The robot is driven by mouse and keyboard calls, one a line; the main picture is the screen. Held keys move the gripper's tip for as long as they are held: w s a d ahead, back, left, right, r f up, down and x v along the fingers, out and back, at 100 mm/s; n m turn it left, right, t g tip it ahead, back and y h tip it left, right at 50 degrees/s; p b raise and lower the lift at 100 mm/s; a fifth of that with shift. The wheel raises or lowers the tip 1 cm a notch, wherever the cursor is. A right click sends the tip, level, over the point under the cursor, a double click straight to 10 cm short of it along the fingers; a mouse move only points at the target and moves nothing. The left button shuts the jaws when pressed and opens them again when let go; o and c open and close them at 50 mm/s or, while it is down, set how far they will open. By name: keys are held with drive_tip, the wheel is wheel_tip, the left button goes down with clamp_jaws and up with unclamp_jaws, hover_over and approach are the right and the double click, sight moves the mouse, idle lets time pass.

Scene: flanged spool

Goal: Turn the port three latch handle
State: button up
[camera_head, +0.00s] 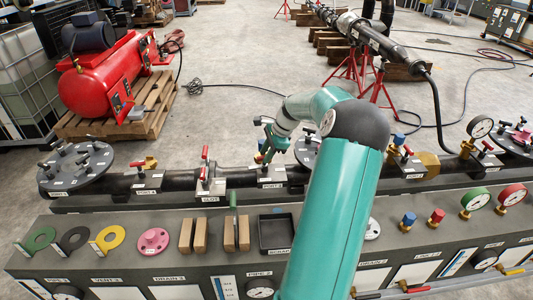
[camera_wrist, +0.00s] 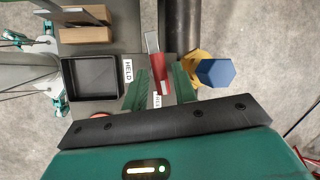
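A red latch handle (camera_wrist: 160,72) with a silver end shows in the wrist view, lying between and beyond my fingertips. My gripper (camera_wrist: 163,85) has two green fingers, one on each side of the handle, with a gap between them; firm contact is not visible. In the head view my gripper (camera_head: 268,147) points down over a grey plate (camera_head: 271,175) on the dark pipe. The handle there is hidden by the gripper and arm, and the plate's label is too small to read surely.
A blue cap (camera_wrist: 215,72) on a brass fitting is close right of my fingers. A black tray (camera_wrist: 66,78) and wooden blocks (camera_wrist: 85,15) are at left. Another red handle (camera_head: 204,153) stands left on the pipe (camera_head: 180,183). The bench in front carries rings, blocks and gauges.

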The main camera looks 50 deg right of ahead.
drive_tip(key=shift+o, duration=0.7)
drive_tip(key=v, duration=1.3)
drive_tip(key=shift+r, duration=0.35)
drive_tip(key=shift+s+d, duration=0.1)
drive_tip(key=shift+s, duration=0.05)
